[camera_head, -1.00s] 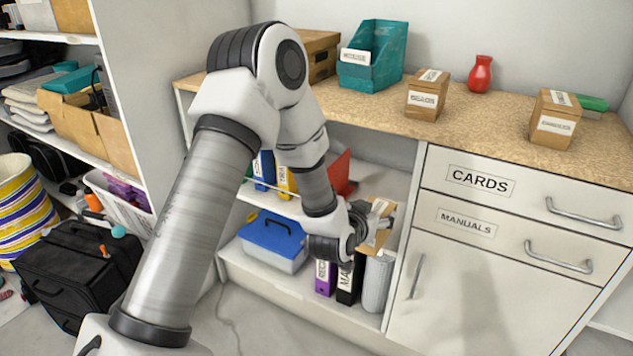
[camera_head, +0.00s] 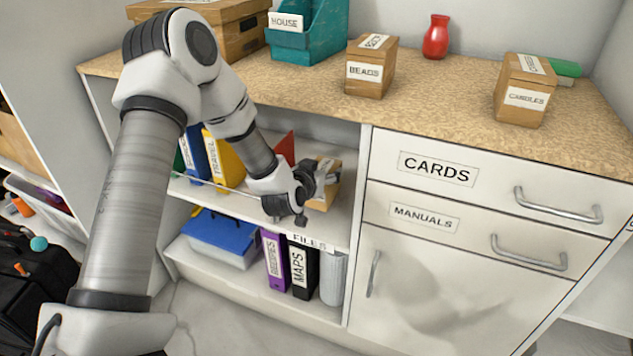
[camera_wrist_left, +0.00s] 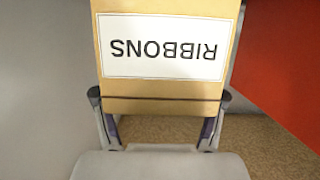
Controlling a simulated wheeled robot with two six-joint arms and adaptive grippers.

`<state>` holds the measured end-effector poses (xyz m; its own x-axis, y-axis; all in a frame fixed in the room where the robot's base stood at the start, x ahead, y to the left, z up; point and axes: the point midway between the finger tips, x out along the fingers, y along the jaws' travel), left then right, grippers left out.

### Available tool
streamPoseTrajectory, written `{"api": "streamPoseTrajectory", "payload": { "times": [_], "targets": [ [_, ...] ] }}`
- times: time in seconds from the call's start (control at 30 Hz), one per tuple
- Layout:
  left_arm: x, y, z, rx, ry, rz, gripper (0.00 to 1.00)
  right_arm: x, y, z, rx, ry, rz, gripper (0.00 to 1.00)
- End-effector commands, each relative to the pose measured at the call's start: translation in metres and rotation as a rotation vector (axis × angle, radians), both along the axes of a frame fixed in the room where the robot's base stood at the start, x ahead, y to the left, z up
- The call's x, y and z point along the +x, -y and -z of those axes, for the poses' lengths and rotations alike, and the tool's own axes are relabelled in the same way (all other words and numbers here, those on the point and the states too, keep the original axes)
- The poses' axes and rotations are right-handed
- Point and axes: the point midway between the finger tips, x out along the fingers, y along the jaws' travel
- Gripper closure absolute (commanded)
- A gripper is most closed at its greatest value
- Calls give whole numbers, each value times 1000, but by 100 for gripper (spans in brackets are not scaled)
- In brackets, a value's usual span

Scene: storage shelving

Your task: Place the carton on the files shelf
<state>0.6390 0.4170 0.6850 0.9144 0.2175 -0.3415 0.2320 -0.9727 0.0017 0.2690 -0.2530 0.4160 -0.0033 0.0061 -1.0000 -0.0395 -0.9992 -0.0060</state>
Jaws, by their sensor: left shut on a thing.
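My left gripper (camera_head: 312,184) is shut on a small tan carton (camera_head: 326,190). In the left wrist view the carton (camera_wrist_left: 160,88) bears a white label reading RIBBONS, upside down, between the two fingers (camera_wrist_left: 159,100). In the head view the carton is at the right end of the open upper compartment, above the shelf (camera_head: 338,227) whose front edge carries the FILES label (camera_head: 310,241). The gripper partly hides the carton. I cannot tell whether its base touches the shelf. My right gripper is not in view.
Upright files, including a yellow one (camera_head: 222,158), and a red item (camera_head: 285,148) stand left of the carton. A side panel (camera_head: 358,190) closes the bay on the right. Below are a blue-lidded box (camera_head: 222,236) and binders (camera_head: 303,268). BEADS (camera_head: 371,68) and CANDLES (camera_head: 526,92) cartons stand on the countertop.

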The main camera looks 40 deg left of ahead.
Motion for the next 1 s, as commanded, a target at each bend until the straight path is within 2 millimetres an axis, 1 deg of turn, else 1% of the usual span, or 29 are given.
{"api": "streamPoseTrajectory", "payload": {
  "times": [0.1, 0.17, 0.2, 0.4, 0.53, 0.57, 0.6, 0.63, 0.93, 1.0],
  "targets": [
    [0, 0, 22, 1, 0, 0, 97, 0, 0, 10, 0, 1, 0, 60],
    [0, 0, 30, 2, 1, 1, 97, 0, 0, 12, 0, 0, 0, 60],
    [0, 0, 32, 1, 2, 0, 97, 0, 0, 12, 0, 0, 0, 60],
    [0, 0, 30, 1, 3, 0, 97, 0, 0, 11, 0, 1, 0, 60],
    [0, 0, 34, 1, 3, 0, 97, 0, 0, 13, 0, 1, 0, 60],
    [0, 0, 35, 0, 0, 1, 23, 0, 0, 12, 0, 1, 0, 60],
    [0, 0, 34, 0, 0, 1, 8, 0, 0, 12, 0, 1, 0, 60],
    [0, 0, 34, 0, 0, 1, 5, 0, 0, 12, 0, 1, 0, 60],
    [0, 0, 34, 0, 0, 0, 5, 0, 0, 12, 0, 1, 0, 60],
    [0, 0, 30, -1, 0, 0, 5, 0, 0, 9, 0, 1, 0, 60]
  ]
}}
